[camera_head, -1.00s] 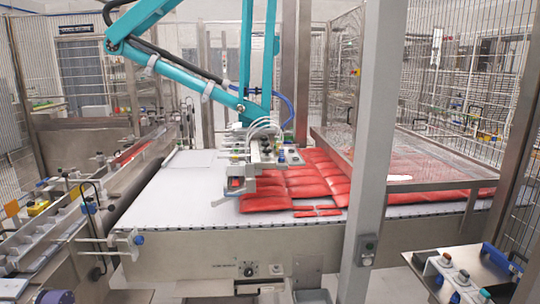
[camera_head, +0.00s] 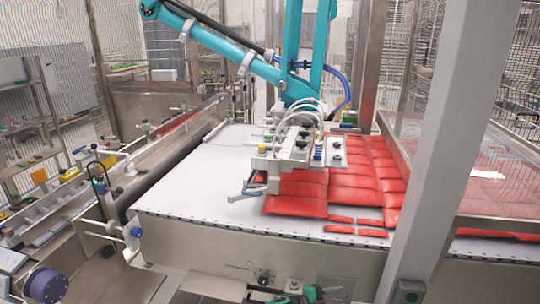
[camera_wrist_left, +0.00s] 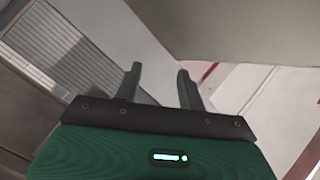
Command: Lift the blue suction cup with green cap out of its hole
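The vacuum picker head (camera_head: 300,150) hangs from a teal arm over the white conveyor, beside red bags. It carries several small fittings, including a small blue part (camera_head: 318,153) and green spots. They are too small to tell whether one is the blue suction cup with green cap. No suction cup shows in the left wrist view. There, my left gripper (camera_wrist_left: 161,84) is open, with two dark fingers apart and nothing between them. My right gripper is not in view.
Red bags (camera_head: 355,182) lie in rows on the white conveyor (camera_head: 200,195), whose left part is clear. A grey post (camera_head: 440,150) stands at the right, in front of a clear guard panel. A side rail with fittings (camera_head: 60,205) runs along the left.

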